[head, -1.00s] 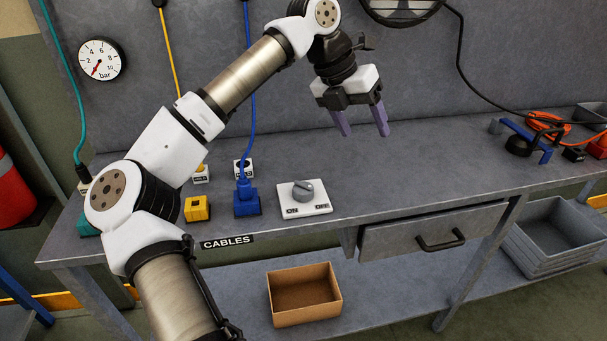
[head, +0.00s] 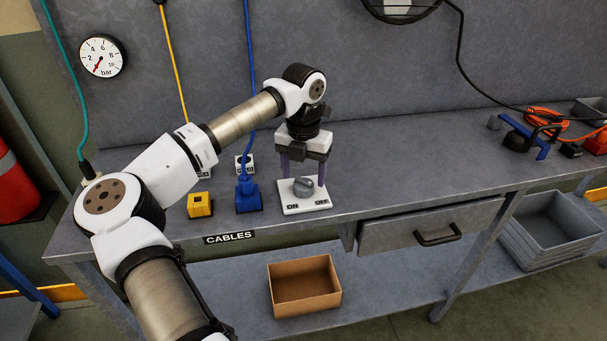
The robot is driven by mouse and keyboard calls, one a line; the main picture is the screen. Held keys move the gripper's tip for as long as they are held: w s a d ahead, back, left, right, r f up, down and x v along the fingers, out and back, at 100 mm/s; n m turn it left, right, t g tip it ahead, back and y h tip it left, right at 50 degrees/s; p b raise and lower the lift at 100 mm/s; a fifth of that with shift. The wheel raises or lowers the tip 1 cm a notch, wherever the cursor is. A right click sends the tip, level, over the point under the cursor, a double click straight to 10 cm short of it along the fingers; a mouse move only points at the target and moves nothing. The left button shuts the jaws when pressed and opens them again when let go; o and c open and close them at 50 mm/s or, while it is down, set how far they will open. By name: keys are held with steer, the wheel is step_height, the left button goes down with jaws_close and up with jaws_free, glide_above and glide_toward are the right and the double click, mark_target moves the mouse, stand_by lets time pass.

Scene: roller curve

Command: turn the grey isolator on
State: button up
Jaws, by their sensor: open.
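The grey isolator is a grey rotary knob (head: 303,187) on a white plate (head: 304,207) lying on the bench. Its plate is marked ON at the front left and OFF at the front right. Which label the knob points to is too small to tell. My gripper (head: 303,177) points down over the plate, open and empty. One purple finger is on the left of the knob and one on the right, close to it and seemingly slightly behind it. Whether they touch the knob or plate I cannot tell.
A blue plug with its cable (head: 247,194) and a yellow socket block (head: 200,205) stand left of the isolator. A drawer (head: 430,226) is under the bench's front edge. Blue-handled tool (head: 524,138) and orange cable (head: 547,122) lie far right. The bench between is clear.

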steer(key=shift+f, duration=1.05)
steer(key=c, duration=1)
